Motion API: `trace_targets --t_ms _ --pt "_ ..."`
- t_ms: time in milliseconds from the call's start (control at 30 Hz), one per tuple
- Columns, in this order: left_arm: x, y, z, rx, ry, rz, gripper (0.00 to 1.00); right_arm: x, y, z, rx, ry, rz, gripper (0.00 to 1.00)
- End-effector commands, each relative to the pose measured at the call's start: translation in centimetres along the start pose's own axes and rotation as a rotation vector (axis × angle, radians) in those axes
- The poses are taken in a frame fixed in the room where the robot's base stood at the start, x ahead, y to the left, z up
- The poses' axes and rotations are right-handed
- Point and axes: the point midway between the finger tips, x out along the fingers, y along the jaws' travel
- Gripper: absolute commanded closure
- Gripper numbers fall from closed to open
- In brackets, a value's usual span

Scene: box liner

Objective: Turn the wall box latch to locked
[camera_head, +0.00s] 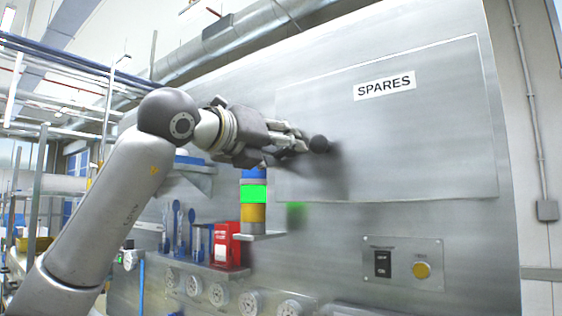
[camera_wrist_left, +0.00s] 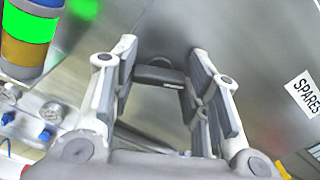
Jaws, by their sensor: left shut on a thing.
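The wall box (camera_head: 430,140) is a wide grey metal panel door with a white SPARES label (camera_head: 384,86). Its dark latch (camera_head: 320,144) sticks out near the door's left side, with its round end showing past my fingers. My left gripper (camera_head: 303,142) reaches in from the left and is shut on the latch. In the left wrist view the dark latch bar (camera_wrist_left: 158,75) lies crosswise between the two fingers of the left gripper (camera_wrist_left: 162,82). The fingers hide part of the latch, and I cannot read any locked mark. My right gripper is not in view.
A signal lamp with a lit green band (camera_head: 253,193) stands on a bracket just below the left gripper. A red box (camera_head: 227,244) and blue-handled tools (camera_head: 178,228) sit on a shelf lower left. A switch plate (camera_head: 402,263) is below the door.

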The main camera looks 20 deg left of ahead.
Motion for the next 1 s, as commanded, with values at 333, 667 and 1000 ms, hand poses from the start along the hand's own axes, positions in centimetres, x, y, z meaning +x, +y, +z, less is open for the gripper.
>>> trace_targets --t_ms 333,667,1000 --pt "-0.1 0.2 -0.2 -0.332 -0.004 -0.002 0.81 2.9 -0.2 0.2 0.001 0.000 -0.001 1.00" --pt "-0.1 0.3 -0.2 -0.646 -0.003 -0.002 0.81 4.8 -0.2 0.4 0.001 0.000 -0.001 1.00" --pt "-0.1 0.4 -0.2 -0.932 -0.004 -0.002 0.81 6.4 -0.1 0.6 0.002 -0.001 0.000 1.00"
